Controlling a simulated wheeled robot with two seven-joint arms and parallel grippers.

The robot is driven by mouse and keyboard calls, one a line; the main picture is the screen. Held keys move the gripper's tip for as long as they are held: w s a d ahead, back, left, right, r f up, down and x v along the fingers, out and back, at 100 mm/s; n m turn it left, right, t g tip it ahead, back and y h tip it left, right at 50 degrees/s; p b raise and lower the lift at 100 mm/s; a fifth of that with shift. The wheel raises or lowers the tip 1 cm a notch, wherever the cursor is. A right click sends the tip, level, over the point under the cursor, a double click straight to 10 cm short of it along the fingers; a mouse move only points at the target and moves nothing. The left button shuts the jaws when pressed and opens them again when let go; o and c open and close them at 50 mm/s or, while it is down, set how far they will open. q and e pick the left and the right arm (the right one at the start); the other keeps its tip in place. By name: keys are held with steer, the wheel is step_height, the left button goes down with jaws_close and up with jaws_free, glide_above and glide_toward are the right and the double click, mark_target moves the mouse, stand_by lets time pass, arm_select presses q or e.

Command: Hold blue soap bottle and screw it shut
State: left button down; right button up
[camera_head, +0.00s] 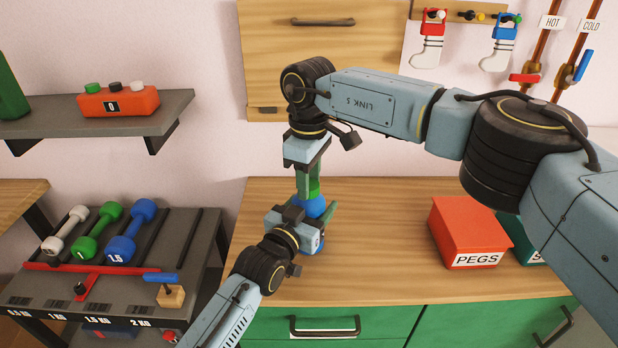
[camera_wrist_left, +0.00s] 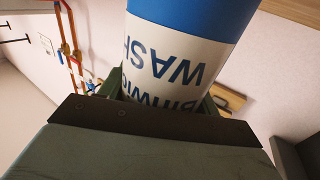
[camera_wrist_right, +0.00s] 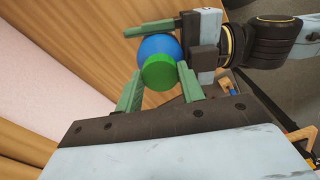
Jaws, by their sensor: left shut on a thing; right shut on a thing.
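The soap bottle has a blue shoulder (camera_head: 315,207) and a white body with blue "WASH" lettering, seen close up in the left wrist view (camera_wrist_left: 165,65). My left gripper (camera_head: 316,222) is shut around the bottle's body and holds it roughly upright above the counter's left part. The green cap (camera_wrist_right: 158,73) sits at the bottle's top, over the blue shoulder (camera_wrist_right: 160,47). My right gripper (camera_wrist_right: 160,86) comes from above and is shut on the cap, with one finger on either side. How far the cap is threaded on cannot be seen.
The wooden counter (camera_head: 380,240) has free room right of the bottle. A red PEGS box (camera_head: 468,230) stands farther right. A dumbbell rack (camera_head: 100,270) is at the left, with a shelf (camera_head: 90,122) above it. A wooden wall panel (camera_head: 300,60) is behind my right wrist.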

stand_by(0.3)
steer(key=o, duration=0.9)
steer(key=shift+r, duration=0.15)
steer(key=shift+r, duration=2.15)
steer(key=shift+c, duration=0.3)
